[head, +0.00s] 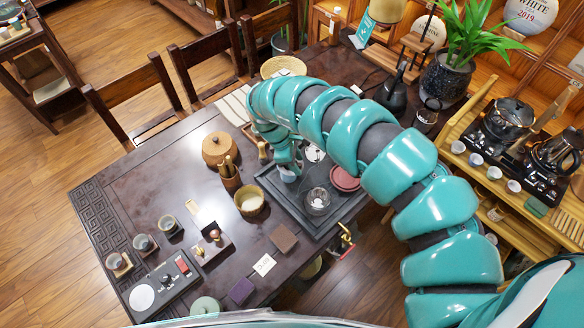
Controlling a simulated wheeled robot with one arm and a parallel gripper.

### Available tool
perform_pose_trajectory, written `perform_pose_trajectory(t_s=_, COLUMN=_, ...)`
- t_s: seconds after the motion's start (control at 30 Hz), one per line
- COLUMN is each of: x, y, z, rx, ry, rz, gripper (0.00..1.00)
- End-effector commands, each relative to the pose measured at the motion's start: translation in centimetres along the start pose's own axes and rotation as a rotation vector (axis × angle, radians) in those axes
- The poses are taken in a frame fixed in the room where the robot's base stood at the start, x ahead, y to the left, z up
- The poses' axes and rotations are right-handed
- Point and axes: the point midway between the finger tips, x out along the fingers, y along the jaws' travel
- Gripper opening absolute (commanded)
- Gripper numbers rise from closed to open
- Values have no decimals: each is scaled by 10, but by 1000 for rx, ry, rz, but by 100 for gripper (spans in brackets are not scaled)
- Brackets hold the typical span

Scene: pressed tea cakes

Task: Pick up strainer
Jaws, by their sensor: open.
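My gripper (289,172) points down over the left part of the dark tea tray (281,204), at the end of my teal arm. It is small in the head view, and its fingers are partly hidden by the arm. I see no object held between them. A small pale cup-like thing sits right at the fingertips; contact cannot be told. A small round whitish piece (314,153) lies on the tray to the right of the gripper and may be the strainer, but it is too small to be sure.
The table's left part (150,180) is mostly clear.

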Motion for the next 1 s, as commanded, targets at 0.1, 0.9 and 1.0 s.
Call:
perform_pose_trajectory(t_s=0.1, x=7, y=0, z=0, rx=-1, ry=1, rz=-1, gripper=40)
perform_pose_trajectory(t_s=0.9, x=46, y=4, z=-1, rx=0, ry=1, rz=2, gripper=40)
perform_pose_trajectory(t_s=1.0, x=46, y=4, z=-1, rx=0, ry=1, rz=2, gripper=24)
